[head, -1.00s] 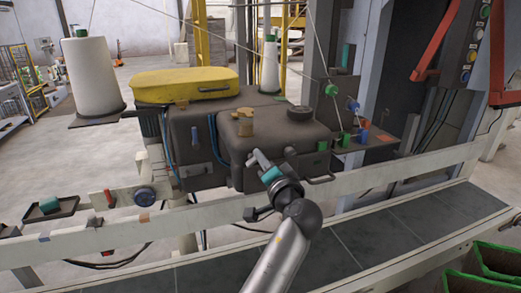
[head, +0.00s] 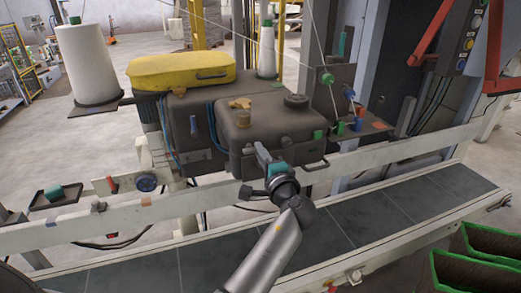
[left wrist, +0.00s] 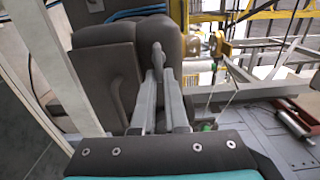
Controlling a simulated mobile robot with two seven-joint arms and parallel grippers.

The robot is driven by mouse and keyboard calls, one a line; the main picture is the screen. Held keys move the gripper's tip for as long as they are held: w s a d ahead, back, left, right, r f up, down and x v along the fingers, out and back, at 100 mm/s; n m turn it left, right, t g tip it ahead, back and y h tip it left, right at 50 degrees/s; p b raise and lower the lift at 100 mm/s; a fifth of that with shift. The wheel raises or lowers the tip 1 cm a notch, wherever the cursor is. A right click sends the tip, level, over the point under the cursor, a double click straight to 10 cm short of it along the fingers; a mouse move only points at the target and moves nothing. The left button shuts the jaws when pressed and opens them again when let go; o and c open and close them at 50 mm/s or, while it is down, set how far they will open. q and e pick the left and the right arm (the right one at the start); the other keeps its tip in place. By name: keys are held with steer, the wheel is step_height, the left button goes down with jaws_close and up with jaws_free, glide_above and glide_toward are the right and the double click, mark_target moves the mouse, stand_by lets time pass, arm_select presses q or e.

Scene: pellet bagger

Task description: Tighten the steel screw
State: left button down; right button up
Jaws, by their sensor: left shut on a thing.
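My left gripper (head: 262,153) is at the front face of the dark sewing-head housing (head: 280,130), below its top edge. In the left wrist view, its two grey fingers (left wrist: 159,78) are close together, shut on a small grey metal piece (left wrist: 156,53). This piece looks like the steel screw, standing against the rounded dark housing (left wrist: 120,65). The screw's lower end and its seat are hidden by the fingers. In the head view, the screw cannot be told apart from the fingertips. My right gripper is not in view.
A yellow cover (head: 180,74) and white thread cones (head: 90,62) stand behind. A pale rail (head: 380,160) and a dark conveyor (head: 370,215) run in front. Thread guides (head: 341,128) sit right of the housing. Green-edged bins (head: 475,262) are at lower right.

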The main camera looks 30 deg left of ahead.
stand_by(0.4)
arm_select(q)
steer(key=c, duration=0.9)
jaws_free()
steer(key=shift+c, duration=0.2)
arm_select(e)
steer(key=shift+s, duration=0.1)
